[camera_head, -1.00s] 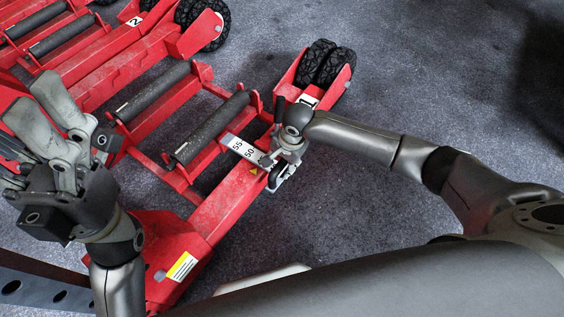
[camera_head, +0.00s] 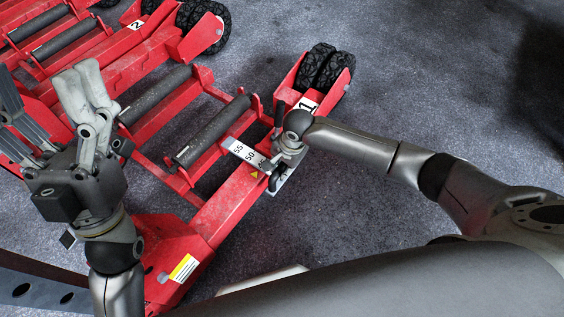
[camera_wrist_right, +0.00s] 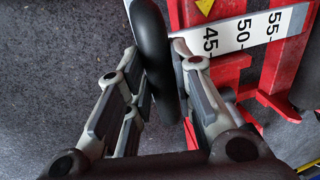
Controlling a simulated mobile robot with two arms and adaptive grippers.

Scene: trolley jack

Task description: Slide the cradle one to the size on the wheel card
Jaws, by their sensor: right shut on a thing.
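Cradle one is a red frame with two dark rollers; its "1" label (camera_head: 307,105) shows in the head view. A white size scale (camera_head: 244,153) with black numbers lies across its side rail, and 45, 50 and 55 read in the right wrist view (camera_wrist_right: 242,34). My right gripper (camera_head: 281,165) is at the rail by the scale's outer end. It is shut on a dark rounded handle (camera_wrist_right: 152,45), seen between its fingers in the wrist view. My left gripper (camera_head: 55,112) is open and empty above the cradle's left side. I cannot make out a wheel card.
A second red cradle labelled "2" (camera_head: 136,25) stands at the upper left. Black caster wheels (camera_head: 325,68) sit at cradle one's far end. A yellow and white sticker (camera_head: 183,268) is on its near corner. Grey floor (camera_head: 430,70) is clear at the right.

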